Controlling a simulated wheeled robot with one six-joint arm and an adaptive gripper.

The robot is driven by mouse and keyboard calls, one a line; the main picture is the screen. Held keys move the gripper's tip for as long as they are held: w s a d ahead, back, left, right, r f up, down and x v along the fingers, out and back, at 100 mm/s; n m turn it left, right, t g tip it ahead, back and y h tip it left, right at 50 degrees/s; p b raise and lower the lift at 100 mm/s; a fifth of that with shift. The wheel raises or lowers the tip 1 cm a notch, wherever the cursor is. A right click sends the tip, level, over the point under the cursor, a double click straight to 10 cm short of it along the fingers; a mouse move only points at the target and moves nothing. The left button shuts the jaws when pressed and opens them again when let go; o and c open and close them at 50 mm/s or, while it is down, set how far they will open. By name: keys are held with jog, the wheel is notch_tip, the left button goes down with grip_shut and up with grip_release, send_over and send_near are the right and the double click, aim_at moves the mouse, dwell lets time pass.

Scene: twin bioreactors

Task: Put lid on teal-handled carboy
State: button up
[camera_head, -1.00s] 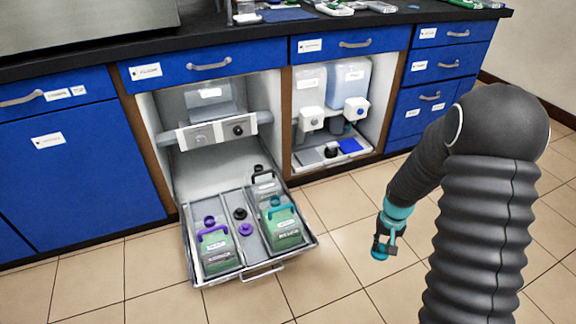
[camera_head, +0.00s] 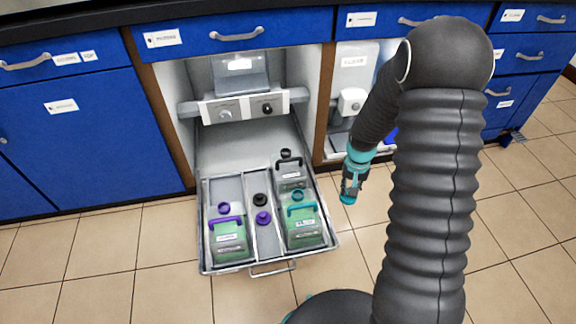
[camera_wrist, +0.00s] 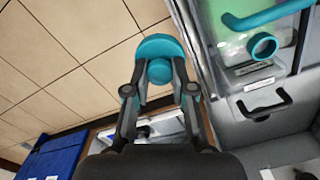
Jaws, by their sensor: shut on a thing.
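My gripper (camera_head: 350,185) hangs to the right of the open drawer. In the wrist view its two fingers (camera_wrist: 160,85) are shut on a round teal lid (camera_wrist: 158,50). The teal-handled carboy (camera_head: 305,237), with green contents, stands in the drawer's right compartment. The wrist view shows this carboy (camera_wrist: 280,45) at upper right, its teal-rimmed neck uncovered. The held lid is left of the neck and apart from it, over the floor in that view.
A black-handled carboy (camera_head: 291,175) stands behind it. A purple-handled carboy (camera_head: 228,243) stands in the left compartment. Black (camera_head: 260,199) and purple (camera_head: 263,217) lids lie in the middle compartment. The drawer (camera_head: 325,268) juts from the cabinet; tiled floor is clear before it.

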jog(key=w+a+r+m+p, duration=0.1)
jog(key=w+a+m, duration=0.1)
jog(key=a+m, duration=0.65)
jog(key=m+p, duration=0.1)
jog(key=m, duration=1.1)
send_near(299, 194)
jog(key=shift+f+b, duration=1.9)
jog(key=shift+f, duration=0.65)
jog(key=shift+f+b, duration=0.5)
jog(key=shift+b, duration=0.1)
jog(key=o, duration=1.4)
jog(key=shift+r, duration=0.1)
